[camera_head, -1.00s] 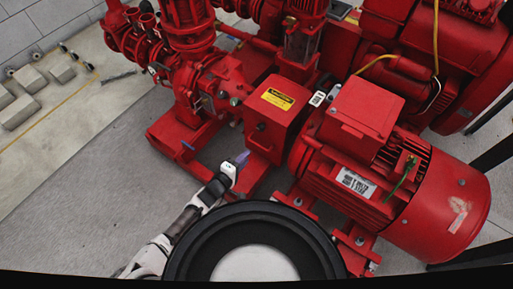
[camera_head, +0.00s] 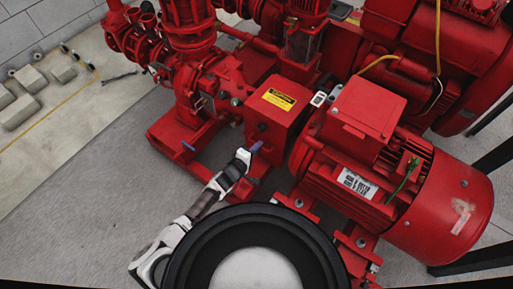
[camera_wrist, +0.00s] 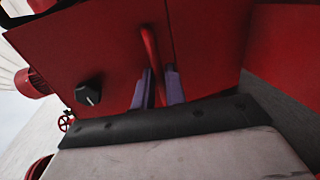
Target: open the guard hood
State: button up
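The guard hood (camera_head: 277,108) is a red box with a yellow label on top, standing between the pump and the red motor. It looks closed. In the wrist view its red front panel (camera_wrist: 105,50) fills much of the picture, with a red bar handle (camera_wrist: 151,55) and a black knob (camera_wrist: 88,91) to the left. My gripper (camera_head: 254,148) is at the hood's front side. In the wrist view its two purple fingers (camera_wrist: 158,85) stand on either side of the handle, partly apart. Whether they touch the handle is not clear.
The red motor (camera_head: 390,185) lies to the right and the red pump with pipes (camera_head: 190,85) to the left. The red base frame (camera_head: 178,140) juts out low beside my arm. Open grey floor (camera_head: 90,200) lies to the left.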

grip_shut()
